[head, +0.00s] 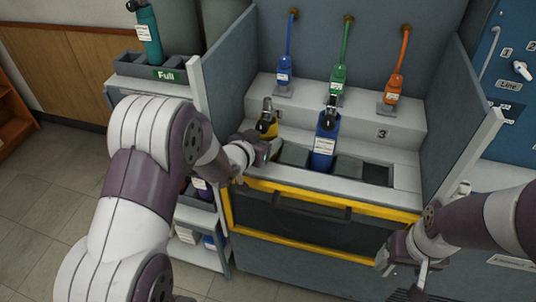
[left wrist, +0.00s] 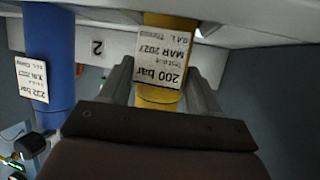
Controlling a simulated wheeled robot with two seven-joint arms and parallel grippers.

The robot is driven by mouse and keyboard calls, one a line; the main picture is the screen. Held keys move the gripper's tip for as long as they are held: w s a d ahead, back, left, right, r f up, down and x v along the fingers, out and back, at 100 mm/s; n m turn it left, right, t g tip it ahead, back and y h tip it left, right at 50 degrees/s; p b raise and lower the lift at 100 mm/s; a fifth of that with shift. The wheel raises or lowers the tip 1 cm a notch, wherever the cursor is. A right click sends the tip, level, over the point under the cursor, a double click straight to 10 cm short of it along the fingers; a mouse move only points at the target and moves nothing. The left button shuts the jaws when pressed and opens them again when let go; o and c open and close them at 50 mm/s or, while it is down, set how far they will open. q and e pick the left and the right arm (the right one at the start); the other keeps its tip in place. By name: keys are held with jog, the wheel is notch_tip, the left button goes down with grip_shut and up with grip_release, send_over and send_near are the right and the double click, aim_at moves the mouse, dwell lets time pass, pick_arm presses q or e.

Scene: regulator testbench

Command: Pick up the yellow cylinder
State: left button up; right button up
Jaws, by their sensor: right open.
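The yellow cylinder (head: 267,124) has a black top and a white label. It is upright at the left end of the grey bench, partly hidden by my left gripper (head: 262,155). In the left wrist view the yellow cylinder (left wrist: 167,65) fills the gap between the two fingers of my left gripper (left wrist: 161,85). They appear shut on it, with its "200 bar, MAR 2027" label facing the camera. My right gripper (head: 402,264) is open and empty at the lower right, away from the bench.
A blue cylinder (head: 325,142) stands right of the yellow one and also shows in the left wrist view (left wrist: 48,65). Blue (head: 284,72), green (head: 338,76) and orange (head: 394,85) hose connectors hang behind. A yellow-edged guard (head: 315,243) crosses the bench front. A teal cylinder (head: 149,35) stands in the "Full" rack.

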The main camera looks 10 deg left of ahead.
pick_arm(q)
jog(key=c, duration=0.3)
jog(key=shift+w+r, duration=0.1)
jog(key=shift+c, duration=0.2)
notch_tip(320, 180, up, 18)
jog(key=p, duration=0.5)
